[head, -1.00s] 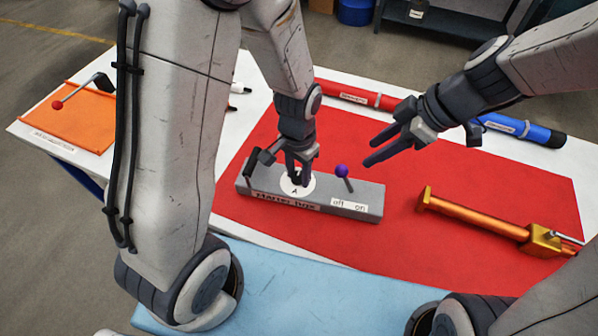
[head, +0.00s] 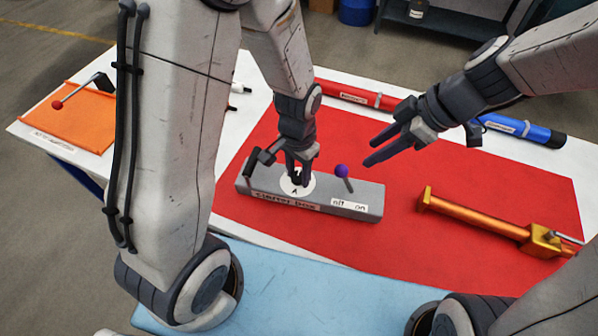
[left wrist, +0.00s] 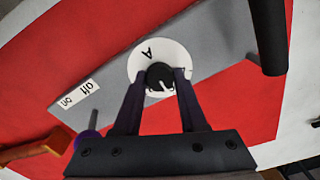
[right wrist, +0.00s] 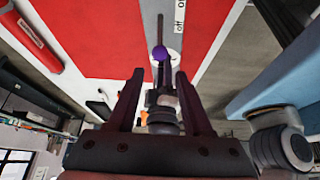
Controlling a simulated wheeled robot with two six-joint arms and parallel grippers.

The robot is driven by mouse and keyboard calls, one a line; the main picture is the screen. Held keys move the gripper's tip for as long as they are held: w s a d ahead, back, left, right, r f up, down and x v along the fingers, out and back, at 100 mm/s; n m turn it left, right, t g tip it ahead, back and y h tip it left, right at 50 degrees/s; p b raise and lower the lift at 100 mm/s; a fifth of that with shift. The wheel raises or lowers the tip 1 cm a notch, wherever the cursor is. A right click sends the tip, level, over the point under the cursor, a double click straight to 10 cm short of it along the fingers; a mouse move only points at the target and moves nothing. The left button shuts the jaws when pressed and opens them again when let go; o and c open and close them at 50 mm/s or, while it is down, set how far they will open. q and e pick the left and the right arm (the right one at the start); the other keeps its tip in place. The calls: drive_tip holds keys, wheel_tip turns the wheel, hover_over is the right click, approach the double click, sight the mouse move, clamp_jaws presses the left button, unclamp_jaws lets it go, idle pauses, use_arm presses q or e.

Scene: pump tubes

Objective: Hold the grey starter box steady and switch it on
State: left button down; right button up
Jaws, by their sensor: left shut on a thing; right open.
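The grey starter box (head: 325,204) lies on the red mat (head: 400,240), with "off" and "on" labels at its right end. My left gripper (head: 297,178) is shut on the black knob (left wrist: 160,76) in the middle of the white disc marked A (left wrist: 140,58). The purple-ball lever (head: 341,171) rises from the box near the labels and leans left, toward the "off" side. My right gripper (head: 372,150) is open and empty above and right of the lever, apart from it. In the right wrist view, the purple ball (right wrist: 160,53) appears between the fingertips, beyond them.
An orange-and-gold pump tube (head: 475,218) lies right of the box. A red tube (head: 355,95) and a blue tube (head: 525,130) lie along the back. An orange panel with a red-knobbed crank (head: 75,125) is at far left. The mat between box and orange tube is clear.

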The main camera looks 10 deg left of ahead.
idle(0.3)
drive_tip(key=c, duration=0.4)
drive_tip(key=shift+w+a+r+n, duration=0.1)
drive_tip(key=shift+w+a+n, duration=0.1)
drive_tip(key=shift+a+n, duration=0.25)
clamp_jaws()
drive_tip(key=shift+w+a+r+n+g, duration=0.2)
drive_tip(key=shift+a+n+g, duration=0.2)
drive_tip(key=shift+n, duration=0.4)
drive_tip(key=shift+w+a+r+n+g, duration=0.15)
drive_tip(key=shift+a+n+g, duration=0.25)
drive_tip(key=shift+n, duration=0.35)
